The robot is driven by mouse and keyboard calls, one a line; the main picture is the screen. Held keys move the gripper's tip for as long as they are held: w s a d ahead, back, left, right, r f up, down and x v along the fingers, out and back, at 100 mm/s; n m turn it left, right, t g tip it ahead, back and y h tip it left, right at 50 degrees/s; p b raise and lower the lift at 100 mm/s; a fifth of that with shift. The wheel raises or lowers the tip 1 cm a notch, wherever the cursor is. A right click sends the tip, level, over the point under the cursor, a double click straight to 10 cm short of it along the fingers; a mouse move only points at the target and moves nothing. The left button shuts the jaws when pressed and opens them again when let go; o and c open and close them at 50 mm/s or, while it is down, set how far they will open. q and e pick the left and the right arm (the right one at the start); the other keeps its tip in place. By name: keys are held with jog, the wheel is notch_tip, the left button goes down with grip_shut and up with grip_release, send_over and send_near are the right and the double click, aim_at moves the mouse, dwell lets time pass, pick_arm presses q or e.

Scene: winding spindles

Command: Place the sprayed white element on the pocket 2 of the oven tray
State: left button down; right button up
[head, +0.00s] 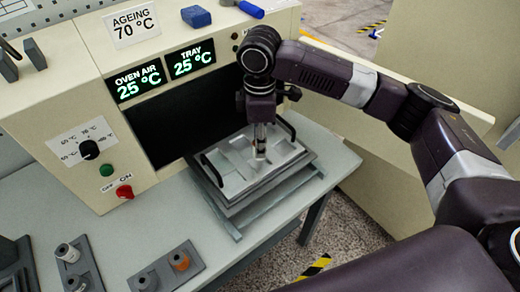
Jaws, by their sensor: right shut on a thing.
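The oven tray (231,186) is a light metal plate with shallow pockets and dark handles. It sits on a rack in front of the oven's dark opening. My right gripper (260,146) points down over the middle of the tray. It is shut on a small whitish element (260,153), most of which the fingers hide. The element is upright, at or just above a pocket; I cannot tell whether it touches the tray, or which pocket number it is. My left gripper is not in view.
The oven (80,90) has a knob (89,149), a green button (106,170) and a red switch (124,191). Grey holders (163,268) on the bench at the lower left carry white-topped pieces (68,253) and an orange-topped piece (180,260). The bench between holders and tray is clear.

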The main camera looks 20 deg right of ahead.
jog(key=shift+f+p, duration=0.4)
jog(key=shift+f, duration=1.7)
jog(key=shift+f, duration=0.1)
jog(key=o, duration=1.2)
jog(key=shift+c, duration=0.2)
notch_tip(320, 180, up, 12)
jog(key=b, duration=0.3)
jog(key=shift+w+f, duration=0.1)
jog(key=shift+f, duration=0.15)
jog(key=shift+r, duration=0.4)
